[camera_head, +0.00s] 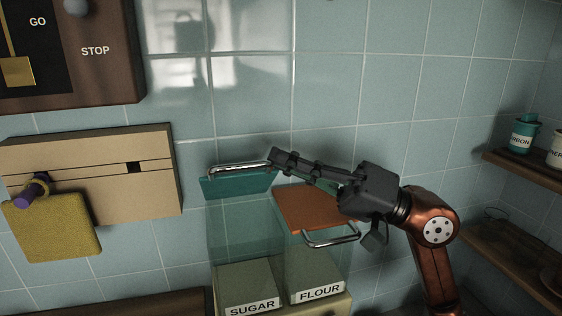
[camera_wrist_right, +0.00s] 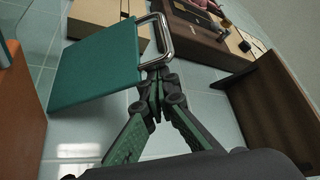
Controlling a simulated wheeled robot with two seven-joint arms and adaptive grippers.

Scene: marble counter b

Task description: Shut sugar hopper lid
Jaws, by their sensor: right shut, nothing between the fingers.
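The sugar hopper (camera_head: 243,242) is a clear bin labelled SUGAR. Its teal lid (camera_head: 236,185) stands raised at the back, with a chrome handle (camera_head: 232,167) along its upper edge. My right gripper (camera_head: 274,156) is shut and empty, its tips at the right end of that handle. In the right wrist view, the teal lid (camera_wrist_right: 98,66) and its handle (camera_wrist_right: 168,40) lie just beyond the closed fingertips (camera_wrist_right: 156,72). The tips look very close to the handle; I cannot tell whether they touch it. My left gripper is not in view.
The flour hopper (camera_head: 315,262) stands close on the right; its orange lid (camera_head: 312,207) has a chrome handle (camera_head: 331,238) in front, below my right gripper. A wooden panel with a yellow cloth (camera_head: 55,228) is at left. Shelves (camera_head: 530,168) are at right.

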